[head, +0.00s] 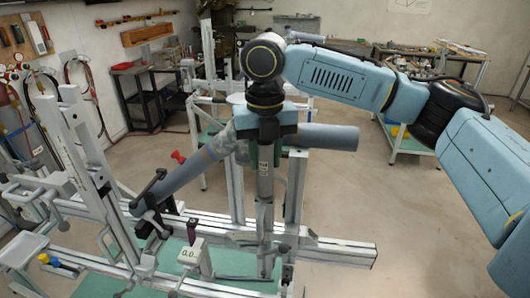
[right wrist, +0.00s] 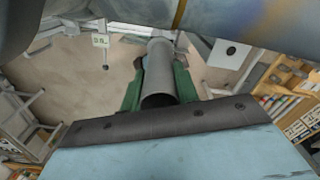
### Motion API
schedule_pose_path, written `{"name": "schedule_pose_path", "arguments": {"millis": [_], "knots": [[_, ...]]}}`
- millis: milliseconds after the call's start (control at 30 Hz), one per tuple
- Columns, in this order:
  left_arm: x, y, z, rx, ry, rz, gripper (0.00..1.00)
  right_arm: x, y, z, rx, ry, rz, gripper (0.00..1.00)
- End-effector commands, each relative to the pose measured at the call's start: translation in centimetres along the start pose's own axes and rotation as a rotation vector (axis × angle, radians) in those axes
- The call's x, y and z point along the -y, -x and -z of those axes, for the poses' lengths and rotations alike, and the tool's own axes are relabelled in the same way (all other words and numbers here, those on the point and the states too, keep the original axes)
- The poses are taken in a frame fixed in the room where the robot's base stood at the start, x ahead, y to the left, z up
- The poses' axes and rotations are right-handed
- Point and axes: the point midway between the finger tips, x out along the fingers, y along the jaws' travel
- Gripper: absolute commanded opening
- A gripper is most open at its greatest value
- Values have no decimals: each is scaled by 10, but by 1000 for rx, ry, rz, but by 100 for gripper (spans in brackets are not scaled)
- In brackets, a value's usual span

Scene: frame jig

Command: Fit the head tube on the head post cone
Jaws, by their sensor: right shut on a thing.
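The head tube (head: 265,176) is a grey, nearly upright tube in the middle of the head view. My right gripper (head: 266,148) is shut on its upper part from above. In the right wrist view the tube (right wrist: 161,75) runs between green finger pads and its near open end shows. A slimmer upright post (head: 266,235) stands on the jig directly below the tube. The cone cannot be made out, and I cannot tell whether the tube is seated over it or just above it. My left gripper is not in view.
A blue-grey tube (head: 185,173) slopes up from the jig clamp to beside my right gripper. Another blue-grey tube (head: 328,137) sticks out to the right. Floor at the right is clear.

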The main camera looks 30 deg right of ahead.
Motion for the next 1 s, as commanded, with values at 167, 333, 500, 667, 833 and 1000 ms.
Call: {"name": "schedule_pose_path", "arguments": {"millis": [167, 333, 500, 667, 833, 1000], "knots": [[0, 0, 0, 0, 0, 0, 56, 0, -4, 0, 0, 0, -1, 5], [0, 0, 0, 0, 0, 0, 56, 0, -6, 0, 0, 0, -1, 34], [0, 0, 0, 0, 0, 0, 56, 0, -6, 0, 0, 0, 0, 56], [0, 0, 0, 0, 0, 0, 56, 0, -6, 0, 0, 0, 0, 56], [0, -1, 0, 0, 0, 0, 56, 0, -3, 0, 0, 0, 0, 56], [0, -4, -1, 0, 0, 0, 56, 0, 20, 0, 3, 0, -3, 56]]}}
